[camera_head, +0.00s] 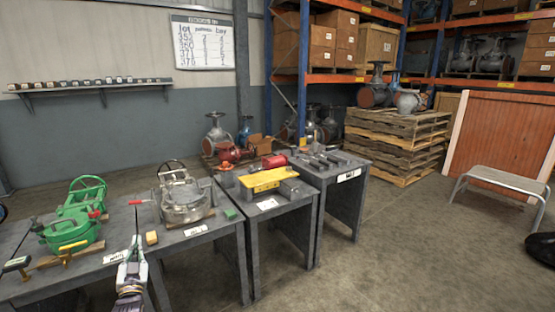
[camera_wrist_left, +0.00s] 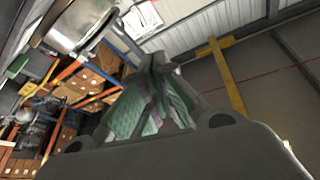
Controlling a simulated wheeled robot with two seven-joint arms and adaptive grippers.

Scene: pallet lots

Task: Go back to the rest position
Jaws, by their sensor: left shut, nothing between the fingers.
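My left gripper (camera_head: 134,254) shows at the bottom of the head view, in front of the near edge of the grey tables. Its fingers are shut with nothing between them. In the left wrist view the closed fingers (camera_wrist_left: 152,100) point up toward the wall and ceiling, with a metal object close at the upper left. My right gripper is not in view.
Grey tables hold a green valve (camera_head: 75,218), a metal valve (camera_head: 182,195) and a yellow item (camera_head: 266,179). Stacked pallets (camera_head: 397,140) stand behind. A metal step stool (camera_head: 500,178) stands at the right. The floor between is clear.

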